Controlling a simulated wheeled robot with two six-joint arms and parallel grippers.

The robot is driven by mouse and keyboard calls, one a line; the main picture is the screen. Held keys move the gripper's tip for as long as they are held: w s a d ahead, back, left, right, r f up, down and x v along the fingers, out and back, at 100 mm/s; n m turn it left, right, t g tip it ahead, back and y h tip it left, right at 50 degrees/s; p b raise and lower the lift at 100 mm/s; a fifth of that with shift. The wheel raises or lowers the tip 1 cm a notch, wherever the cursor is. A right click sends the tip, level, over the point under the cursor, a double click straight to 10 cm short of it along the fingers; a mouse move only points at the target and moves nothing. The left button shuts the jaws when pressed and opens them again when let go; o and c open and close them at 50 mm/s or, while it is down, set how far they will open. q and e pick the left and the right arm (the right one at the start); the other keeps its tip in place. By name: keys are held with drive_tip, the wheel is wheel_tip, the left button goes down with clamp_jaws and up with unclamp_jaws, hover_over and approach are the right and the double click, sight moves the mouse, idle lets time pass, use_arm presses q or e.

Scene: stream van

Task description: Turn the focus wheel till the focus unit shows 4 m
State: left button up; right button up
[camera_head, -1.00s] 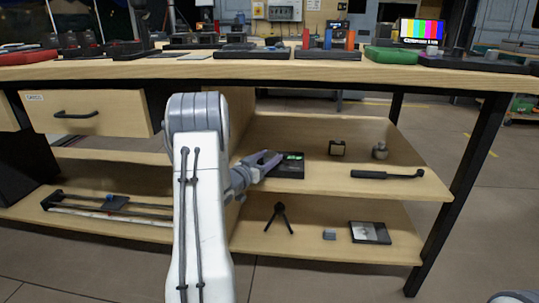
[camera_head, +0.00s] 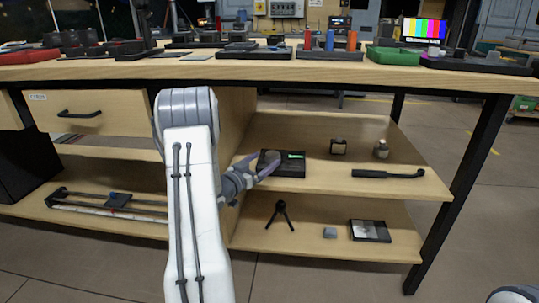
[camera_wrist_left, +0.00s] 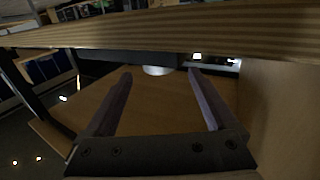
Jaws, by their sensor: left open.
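The focus unit (camera_head: 291,170) is a dark box on the upper shelf under the bench, with a lit green display whose reading is too small to make out. The grey round focus wheel (camera_head: 271,157) is on its left part. My left gripper (camera_head: 261,166) is open at the unit's left front, its fingers pointing toward the wheel. In the left wrist view a pale disc, seemingly the wheel (camera_wrist_left: 157,71), shows between and beyond the open fingertips. I cannot tell whether a finger touches it. My right gripper is out of view.
The wooden bench top (camera_head: 330,74) overhangs the shelf, and an upright panel (camera_head: 238,130) stands left of it.

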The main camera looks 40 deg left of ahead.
use_arm(q)
drive_tip(key=s+p, duration=0.1)
drive_tip(key=s, duration=0.5)
drive_tip(key=shift+s+d+p, duration=0.2)
drive_tip(key=shift+s+p, duration=0.05)
drive_tip(key=shift+p, duration=0.05)
